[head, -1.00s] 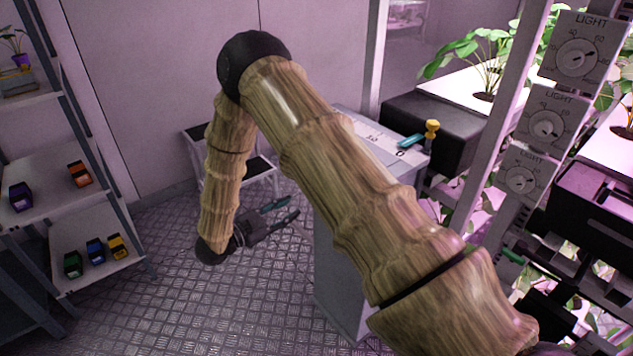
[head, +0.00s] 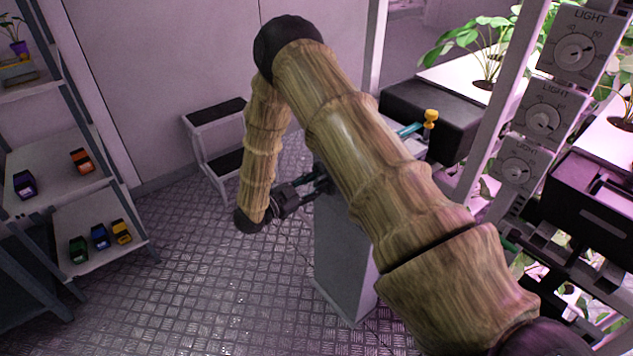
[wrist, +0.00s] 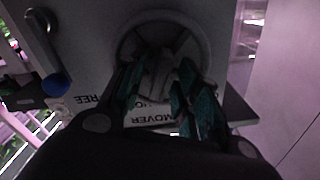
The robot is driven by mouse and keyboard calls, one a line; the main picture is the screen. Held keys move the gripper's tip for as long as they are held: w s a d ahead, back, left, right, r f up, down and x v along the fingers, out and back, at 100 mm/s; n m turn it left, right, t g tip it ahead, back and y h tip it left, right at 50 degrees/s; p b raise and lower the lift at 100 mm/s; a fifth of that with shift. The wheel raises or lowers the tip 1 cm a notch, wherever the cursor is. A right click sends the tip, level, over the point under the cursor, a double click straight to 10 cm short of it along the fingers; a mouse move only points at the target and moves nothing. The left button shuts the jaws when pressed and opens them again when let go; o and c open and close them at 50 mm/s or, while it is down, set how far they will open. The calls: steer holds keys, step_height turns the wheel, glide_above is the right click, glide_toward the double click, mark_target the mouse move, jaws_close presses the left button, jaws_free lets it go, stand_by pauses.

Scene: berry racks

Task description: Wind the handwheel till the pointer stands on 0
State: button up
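The handwheel (wrist: 203,45) is a grey ring with spokes on a pale panel, seen at the top middle of the wrist view. My gripper (wrist: 160,76) is in front of it, its teal-padded fingers apart on either side of the wheel's middle. Whether the pads touch a spoke or the hub I cannot tell. In the head view my gripper (head: 323,181) is at the left side of the grey pedestal (head: 343,255); my arm hides the wheel there. The pointer and its scale are not visible in either view now.
A lever with a blue knob (wrist: 55,85) is left of the wheel. A yellow knob (head: 431,118) stands behind my arm. A black-topped step stool (head: 215,112) is by the wall, a shelf (head: 105,210) at left, and a plant rack with light dials (head: 543,120) at right.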

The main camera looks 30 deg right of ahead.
steer(key=shift+d, duration=0.45)
jaws_close()
steer(key=shift+f+m, duration=0.1)
steer(key=shift+m, duration=0.3)
steer(key=m+b, duration=0.4)
steer(key=m, duration=0.1)
steer(key=shift+f, duration=0.15)
steer(key=m+b, duration=0.3)
steer(key=m, duration=0.1)
steer(key=shift+m, duration=0.3)
steer(key=shift+m+b, duration=1.15)
steer(key=shift+m, duration=0.05)
